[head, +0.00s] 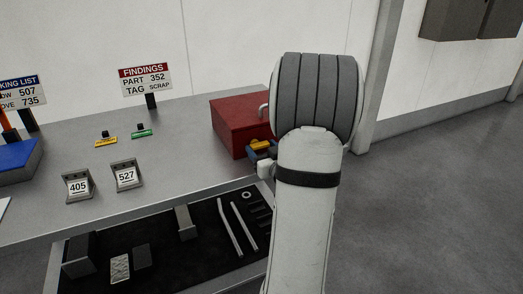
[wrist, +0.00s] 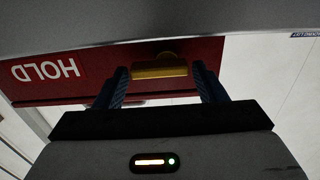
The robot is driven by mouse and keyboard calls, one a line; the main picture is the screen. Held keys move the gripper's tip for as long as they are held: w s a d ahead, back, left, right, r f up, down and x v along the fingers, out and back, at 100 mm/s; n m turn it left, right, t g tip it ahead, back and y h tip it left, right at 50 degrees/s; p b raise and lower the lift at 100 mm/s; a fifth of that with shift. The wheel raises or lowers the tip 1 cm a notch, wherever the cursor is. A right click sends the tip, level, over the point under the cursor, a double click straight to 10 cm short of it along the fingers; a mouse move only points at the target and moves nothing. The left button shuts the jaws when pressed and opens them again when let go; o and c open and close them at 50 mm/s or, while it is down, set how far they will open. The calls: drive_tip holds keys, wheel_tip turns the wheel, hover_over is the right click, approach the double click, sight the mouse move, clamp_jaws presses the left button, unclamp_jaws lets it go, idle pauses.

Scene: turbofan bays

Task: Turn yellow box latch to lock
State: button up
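The red box (head: 232,125) stands at the right end of the grey bench. Its yellow latch (head: 260,145) is on the front face, partly hidden by my gripper (head: 263,153) and arm. In the wrist view, the yellow latch (wrist: 160,71) lies crosswise, with a round yellow part above it. My gripper (wrist: 160,78) is open, with one blue finger beside each end of the latch. Narrow gaps seem to show between fingers and latch; contact is hard to tell. The red box face (wrist: 95,60) carries the word HOLD, upside down in this view.
A FINDINGS sign (head: 146,80) stands at the back of the bench. Stands marked 405 (head: 78,186) and 527 (head: 126,175) sit left of the box. Below is an open drawer (head: 150,262) with tools in dark foam. Floor at the right is clear.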

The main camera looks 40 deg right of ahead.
drive_tip(key=c, duration=0.6)
drive_tip(key=shift+a, duration=0.2)
drive_tip(key=shift+c, duration=0.2)
drive_tip(key=shift+d+f, duration=0.1)
